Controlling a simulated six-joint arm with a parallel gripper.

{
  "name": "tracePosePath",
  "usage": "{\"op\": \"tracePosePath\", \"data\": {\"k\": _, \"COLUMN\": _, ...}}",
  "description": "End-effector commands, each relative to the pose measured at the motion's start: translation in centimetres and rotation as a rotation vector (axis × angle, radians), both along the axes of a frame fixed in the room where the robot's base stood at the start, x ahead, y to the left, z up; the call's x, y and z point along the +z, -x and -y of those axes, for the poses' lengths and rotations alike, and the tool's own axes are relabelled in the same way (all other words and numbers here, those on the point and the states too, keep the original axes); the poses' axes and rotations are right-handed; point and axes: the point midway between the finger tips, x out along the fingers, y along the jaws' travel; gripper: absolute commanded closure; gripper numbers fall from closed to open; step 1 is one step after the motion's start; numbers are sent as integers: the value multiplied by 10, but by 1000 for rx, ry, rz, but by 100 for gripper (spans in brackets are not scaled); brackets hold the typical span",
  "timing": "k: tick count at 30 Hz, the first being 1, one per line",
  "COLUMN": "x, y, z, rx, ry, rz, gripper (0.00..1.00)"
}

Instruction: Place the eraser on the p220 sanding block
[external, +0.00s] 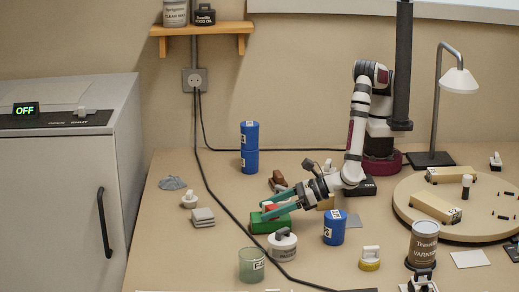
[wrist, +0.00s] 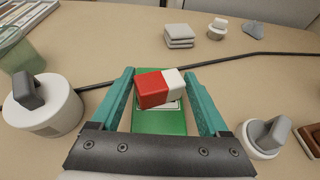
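The red and white eraser (wrist: 158,88) lies slightly turned on top of a green block (wrist: 158,122) in the wrist view. The block has a pale label, mostly hidden by the eraser; I cannot read p220 on it. In the external view the eraser's red end (external: 271,208) shows above the green block (external: 272,223) on the bench. My gripper (wrist: 160,76) has its teal fingers on either side of the eraser, with narrow gaps visible. It looks open, and its fingers (external: 277,204) reach over the block from the right in the external view.
A white lidded jar (external: 283,247) and green-tinted cup (external: 252,265) stand in front of the block. A blue can (external: 334,228) is to its right. A dark cable (external: 226,212) runs behind and left.

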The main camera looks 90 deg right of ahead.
Motion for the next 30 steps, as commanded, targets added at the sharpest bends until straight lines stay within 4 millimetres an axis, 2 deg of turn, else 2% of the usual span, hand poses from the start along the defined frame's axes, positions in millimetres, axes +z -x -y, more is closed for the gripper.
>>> {"op": "tracePosePath", "data": {"k": 1, "x": 0, "y": 0, "z": 0, "rx": 0, "ry": 0, "rz": 0, "gripper": 10}}
{"op": "tracePosePath", "data": {"k": 3, "x": 0, "y": 0, "z": 0, "rx": 0, "ry": 0, "rz": 0, "gripper": 0}}
{"op": "tracePosePath", "data": {"k": 11, "x": 5, "y": 1, "z": 0, "rx": 1, "ry": -1, "rz": 1, "gripper": 0}}
{"op": "tracePosePath", "data": {"k": 14, "x": 12, "y": 20, "z": -1, "rx": 3, "ry": -1, "rz": 0, "gripper": 0}}
{"op": "tracePosePath", "data": {"k": 18, "x": 28, "y": 58, "z": -1, "rx": 5, "ry": -1, "rz": 1, "gripper": 0}}
{"op": "tracePosePath", "data": {"k": 22, "x": 40, "y": 88, "z": -1, "rx": 4, "ry": -2, "rz": 1, "gripper": 0}}
{"op": "tracePosePath", "data": {"k": 25, "x": 47, "y": 103, "z": -1, "rx": 3, "ry": 0, "rz": 1, "gripper": 0}}
{"op": "tracePosePath", "data": {"k": 30, "x": 50, "y": 111, "z": 0, "rx": -1, "ry": -1, "rz": 1, "gripper": 0}}
